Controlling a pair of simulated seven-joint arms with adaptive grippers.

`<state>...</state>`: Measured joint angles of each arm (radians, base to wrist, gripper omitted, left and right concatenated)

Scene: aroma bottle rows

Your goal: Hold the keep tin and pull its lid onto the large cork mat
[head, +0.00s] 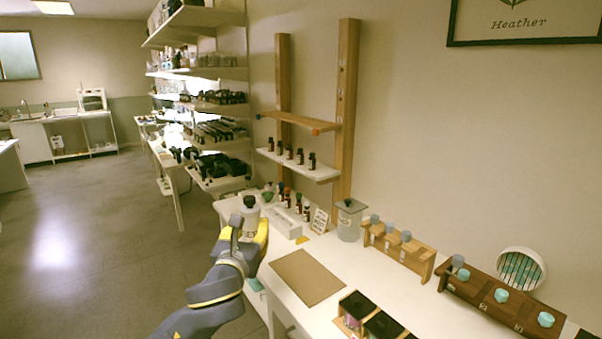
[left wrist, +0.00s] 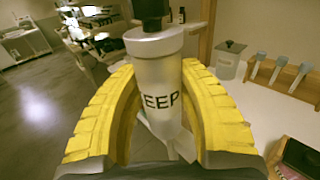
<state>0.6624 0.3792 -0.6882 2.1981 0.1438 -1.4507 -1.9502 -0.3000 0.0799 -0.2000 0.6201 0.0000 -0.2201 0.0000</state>
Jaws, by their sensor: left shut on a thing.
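The keep tin (head: 248,221) is a pale grey cylinder at the left end of the white table. In the left wrist view the tin (left wrist: 160,90) shows the letters "EEP". Its lid (left wrist: 154,43) is on top, with a black knob (head: 249,202). My left gripper (head: 244,238) is shut around the tin's body below the lid, with a yellow finger on each side. The tin's base is hidden, so I cannot tell whether it touches the table. The large cork mat (head: 308,277) lies flat and bare, right of the gripper. My right gripper is not in view.
A clear lidded jar (head: 349,221) stands behind the mat. Wooden holders with blue-topped pieces (head: 397,252) are to the right. Dark-topped boxes (head: 357,306) sit at the front. A white tray (head: 282,222) and small bottles (head: 299,205) stand behind the tin.

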